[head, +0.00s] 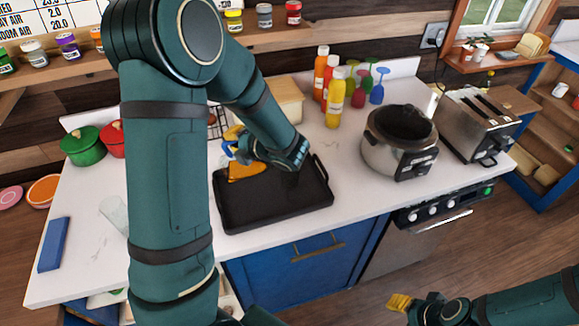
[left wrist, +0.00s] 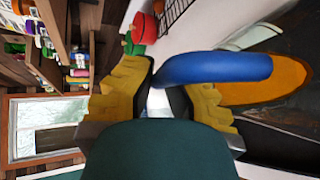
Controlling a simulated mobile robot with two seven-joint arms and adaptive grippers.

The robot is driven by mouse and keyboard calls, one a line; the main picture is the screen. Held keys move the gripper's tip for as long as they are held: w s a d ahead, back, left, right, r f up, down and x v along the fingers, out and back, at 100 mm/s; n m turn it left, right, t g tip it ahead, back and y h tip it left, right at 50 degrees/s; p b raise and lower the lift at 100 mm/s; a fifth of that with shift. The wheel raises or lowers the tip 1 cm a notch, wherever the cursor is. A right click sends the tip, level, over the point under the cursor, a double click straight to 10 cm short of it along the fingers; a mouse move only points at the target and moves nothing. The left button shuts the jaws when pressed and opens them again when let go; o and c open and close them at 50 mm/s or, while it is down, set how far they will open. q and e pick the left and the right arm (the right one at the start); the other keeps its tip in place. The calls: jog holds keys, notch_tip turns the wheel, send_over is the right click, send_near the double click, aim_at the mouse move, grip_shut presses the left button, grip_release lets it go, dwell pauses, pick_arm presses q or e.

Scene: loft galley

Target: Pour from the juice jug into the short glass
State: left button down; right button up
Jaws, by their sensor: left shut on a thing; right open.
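My left gripper (head: 238,146) is shut on the blue handle (left wrist: 215,68) of the juice jug, over the black tray. The jug's orange part (head: 247,170) shows just below the fingers in the head view; the arm hides much of the rest. In the left wrist view the orange part (left wrist: 272,82) lies beside the handle. Whether the jug touches the tray or is tilted, I cannot tell. A clear glass (head: 113,214), seemingly the short glass, stands on the counter at left, partly hidden by my left arm. My right gripper (head: 400,302) is open and empty, low in front of the counter.
The black tray (head: 240,215) lies mid-counter. A green pot (head: 84,146) and a red pot (head: 112,139) stand back left, a blue block (head: 54,244) front left. Bottles (head: 335,98), coloured glasses (head: 377,92), a cooker (head: 400,145) and a toaster (head: 476,122) stand right.

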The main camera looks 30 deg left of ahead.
pick_arm(q)
jog(key=shift+w+d+r+p, duration=0.3)
jog(key=shift+w+d+p, duration=0.05)
jog(key=shift+w+p, duration=0.2)
jog(key=shift+d+r+y+p, duration=0.25)
jog(key=shift+d+y+p, duration=0.1)
jog(key=shift+y, duration=0.05)
jog(key=shift+w+d+m, duration=0.15)
jog(key=shift+w+m, duration=0.15)
jog(key=shift+w, duration=0.1)
jog(key=shift+d+r, duration=0.1)
jog(key=shift+d+r+y, duration=0.2)
jog(key=shift+y, duration=0.2)
